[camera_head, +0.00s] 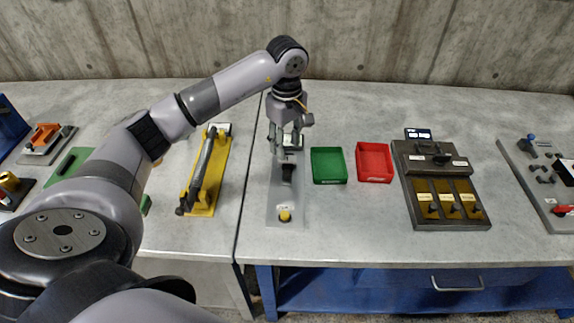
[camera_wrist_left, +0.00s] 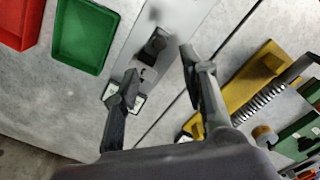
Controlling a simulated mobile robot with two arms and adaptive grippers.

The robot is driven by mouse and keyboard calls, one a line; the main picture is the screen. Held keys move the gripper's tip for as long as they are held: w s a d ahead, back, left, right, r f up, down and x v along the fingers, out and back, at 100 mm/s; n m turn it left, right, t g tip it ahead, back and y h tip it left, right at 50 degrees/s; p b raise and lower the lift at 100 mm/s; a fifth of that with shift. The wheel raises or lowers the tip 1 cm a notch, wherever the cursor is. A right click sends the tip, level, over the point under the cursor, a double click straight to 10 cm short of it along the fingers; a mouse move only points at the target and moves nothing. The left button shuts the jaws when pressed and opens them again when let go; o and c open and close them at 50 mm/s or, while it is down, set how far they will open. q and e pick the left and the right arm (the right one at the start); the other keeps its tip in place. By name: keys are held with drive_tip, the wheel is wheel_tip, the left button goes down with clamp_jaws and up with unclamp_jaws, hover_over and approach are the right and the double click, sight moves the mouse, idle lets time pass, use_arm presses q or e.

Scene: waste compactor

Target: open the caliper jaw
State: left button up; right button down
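A light grey plate (camera_head: 275,213) lies on the bench and carries a black block (camera_head: 287,173), a yellow knob (camera_head: 285,215) near its front end and a white-marked piece at its far end. I take this to be the caliper fixture; I cannot make out which part is the jaw. My left gripper (camera_head: 286,149) hangs over the far end of the plate, partly hiding it. In the left wrist view the gripper (camera_wrist_left: 158,62) has its two fingers apart with nothing held; the black block (camera_wrist_left: 154,46) shows just beyond the fingertips. Whether a finger touches anything is unclear. My right gripper is not in view.
Right of the plate stand a green tray (camera_head: 328,179) and a red tray (camera_head: 374,177), both empty, then a dark box (camera_head: 412,190) with yellow slots. Left is a yellow fixture (camera_head: 221,165) with a dark cylinder. Bare bench lies in front of the trays.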

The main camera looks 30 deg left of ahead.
sight(287, 172)
use_arm(q)
wheel_tip(287, 172, down, 10)
drive_tip(key=shift+r+p, duration=0.1)
drive_tip(key=shift+p, duration=0.95)
clamp_jaws()
